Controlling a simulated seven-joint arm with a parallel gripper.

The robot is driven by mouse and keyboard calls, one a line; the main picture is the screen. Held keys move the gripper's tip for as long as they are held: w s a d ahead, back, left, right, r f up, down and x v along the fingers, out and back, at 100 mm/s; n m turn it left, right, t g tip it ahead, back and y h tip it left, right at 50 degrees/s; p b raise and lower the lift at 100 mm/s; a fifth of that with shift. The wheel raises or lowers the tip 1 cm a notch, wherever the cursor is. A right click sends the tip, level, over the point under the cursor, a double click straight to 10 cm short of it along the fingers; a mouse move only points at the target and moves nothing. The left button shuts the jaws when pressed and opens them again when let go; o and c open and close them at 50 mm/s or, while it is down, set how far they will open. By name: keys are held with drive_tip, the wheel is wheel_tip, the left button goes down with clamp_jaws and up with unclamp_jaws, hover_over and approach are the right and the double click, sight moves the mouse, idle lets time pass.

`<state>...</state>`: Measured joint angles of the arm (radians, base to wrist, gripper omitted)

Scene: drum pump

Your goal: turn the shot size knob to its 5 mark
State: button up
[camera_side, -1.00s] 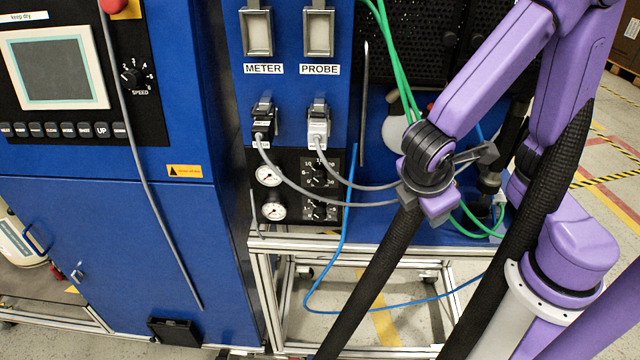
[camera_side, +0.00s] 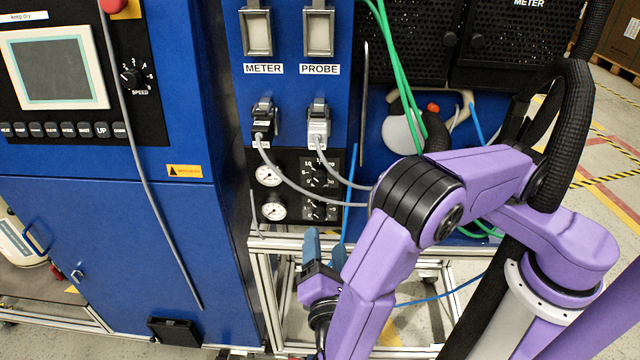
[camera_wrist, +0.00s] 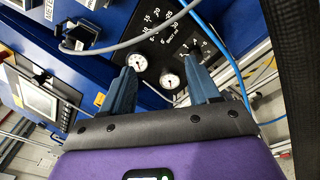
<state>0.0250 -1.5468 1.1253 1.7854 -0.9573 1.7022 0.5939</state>
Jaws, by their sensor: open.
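The black panel (camera_side: 296,162) on the blue cabinet carries two black knobs, an upper one (camera_side: 319,176) and a lower one (camera_side: 319,211). In the wrist view, numbers up to 30 ring the upper knob, and the lower knob (camera_wrist: 194,50) has a scale of small digits. My gripper (camera_side: 326,248) is open and empty, below the panel in the side view. In the wrist view its blue fingers (camera_wrist: 161,75) spread in front of the panel, apart from the knobs.
Two white dial gauges (camera_side: 268,175) sit left of the knobs. Grey cables (camera_side: 300,190) from the METER and PROBE plugs hang across the panel. A blue hose (camera_side: 346,200) runs down along its right side. A metal frame (camera_side: 262,290) stands below.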

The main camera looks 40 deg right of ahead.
sight(320, 182)
drive_tip(key=x, duration=1.7)
drive_tip(key=shift+w, duration=0.2)
drive_tip(key=c, duration=1)
